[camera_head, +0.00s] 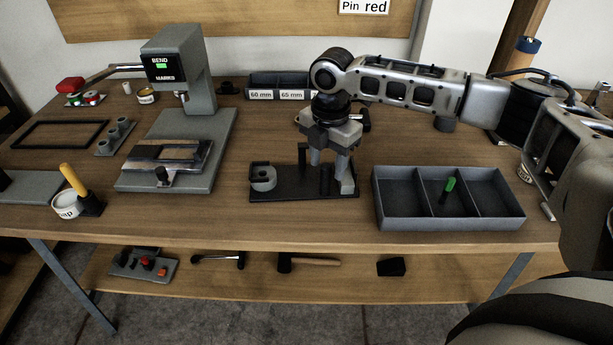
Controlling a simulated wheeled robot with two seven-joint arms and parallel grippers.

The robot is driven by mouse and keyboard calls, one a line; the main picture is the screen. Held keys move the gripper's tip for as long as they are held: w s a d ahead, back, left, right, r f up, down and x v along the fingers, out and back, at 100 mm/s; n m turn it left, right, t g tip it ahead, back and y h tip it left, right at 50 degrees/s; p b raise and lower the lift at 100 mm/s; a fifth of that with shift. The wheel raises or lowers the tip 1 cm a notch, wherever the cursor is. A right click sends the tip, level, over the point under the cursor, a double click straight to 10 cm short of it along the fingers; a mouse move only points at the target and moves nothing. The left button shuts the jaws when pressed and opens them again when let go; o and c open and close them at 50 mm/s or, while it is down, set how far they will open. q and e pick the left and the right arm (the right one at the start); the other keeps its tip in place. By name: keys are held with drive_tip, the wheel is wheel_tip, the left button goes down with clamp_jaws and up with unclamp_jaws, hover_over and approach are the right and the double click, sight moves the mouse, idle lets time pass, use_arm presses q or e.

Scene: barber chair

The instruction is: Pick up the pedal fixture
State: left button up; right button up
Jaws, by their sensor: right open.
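What looks like the pedal fixture (290,193) is a dark flat base on the wooden table, with a short grey round holder at its left end and a dark upright post towards its middle. My right gripper (331,172) comes down from above over its right half. The fingers are apart, one near the middle and one near the right end. They hide part of the fixture behind them. I cannot tell whether they touch it. My left gripper is not in view.
A grey tray (397,216) with several compartments and a green peg (448,187) stands close to the right. A grey bending press (205,115) stands to the left. Labelled bins (281,95) are behind. A cup (66,205) sits at the front left. A lower shelf (350,285) holds tools.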

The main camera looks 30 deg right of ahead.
wheel_tip(320, 180, down, 3)
drive_tip(key=shift+a+f, duration=0.1)
clamp_jaws()
drive_tip(key=shift+w, duration=0.1)
idle(1.4)
